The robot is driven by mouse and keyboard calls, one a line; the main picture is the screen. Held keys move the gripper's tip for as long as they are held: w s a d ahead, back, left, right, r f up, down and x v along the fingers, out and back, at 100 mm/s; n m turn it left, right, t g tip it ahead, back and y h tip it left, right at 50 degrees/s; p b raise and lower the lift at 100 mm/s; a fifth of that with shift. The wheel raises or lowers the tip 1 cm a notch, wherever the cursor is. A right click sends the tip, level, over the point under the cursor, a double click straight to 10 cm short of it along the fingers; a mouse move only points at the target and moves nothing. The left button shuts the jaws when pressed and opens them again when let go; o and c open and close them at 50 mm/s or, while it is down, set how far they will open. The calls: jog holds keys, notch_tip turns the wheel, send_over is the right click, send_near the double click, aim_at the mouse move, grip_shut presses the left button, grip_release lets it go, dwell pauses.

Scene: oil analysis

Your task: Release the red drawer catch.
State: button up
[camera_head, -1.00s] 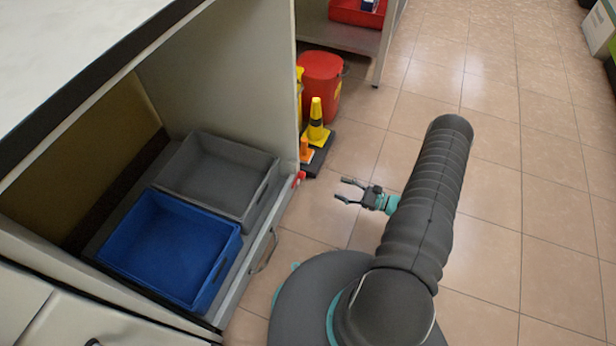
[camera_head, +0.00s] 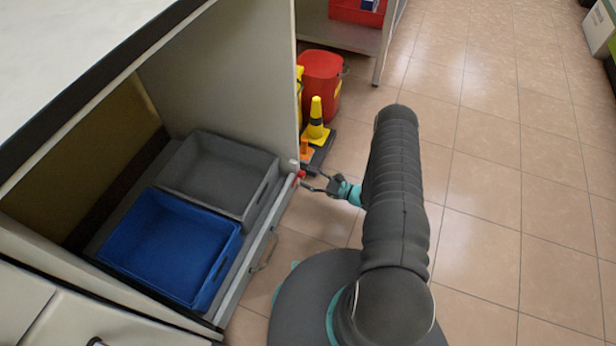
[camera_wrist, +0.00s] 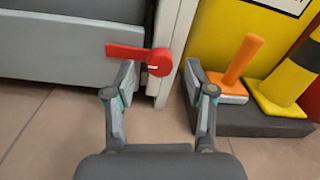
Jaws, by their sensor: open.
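The red drawer catch (camera_wrist: 142,56) sits at the right end of the grey drawer front (camera_wrist: 50,50), beside the pale cabinet post. Its lever points left from a round pivot in the wrist view. In the head view the red catch (camera_head: 300,175) is at the drawer's far corner. My gripper (camera_head: 312,181) is open right at the catch. In the wrist view my gripper (camera_wrist: 161,78) has its fingers apart, with the pivot between them in the picture and the left fingertip just below the lever. I cannot tell whether it touches.
The drawer holds a blue bin (camera_head: 165,245) and a grey bin (camera_head: 220,172). An orange peg (camera_wrist: 241,62) and a yellow-black cone (camera_wrist: 295,78) stand on a dark base (camera_wrist: 250,122) close to the right finger. A red bucket (camera_head: 322,85) stands behind. Floor to the right is clear.

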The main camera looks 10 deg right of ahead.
jog(key=shift+w+a, duration=0.3)
jog(key=shift+a, duration=0.1)
grip_shut()
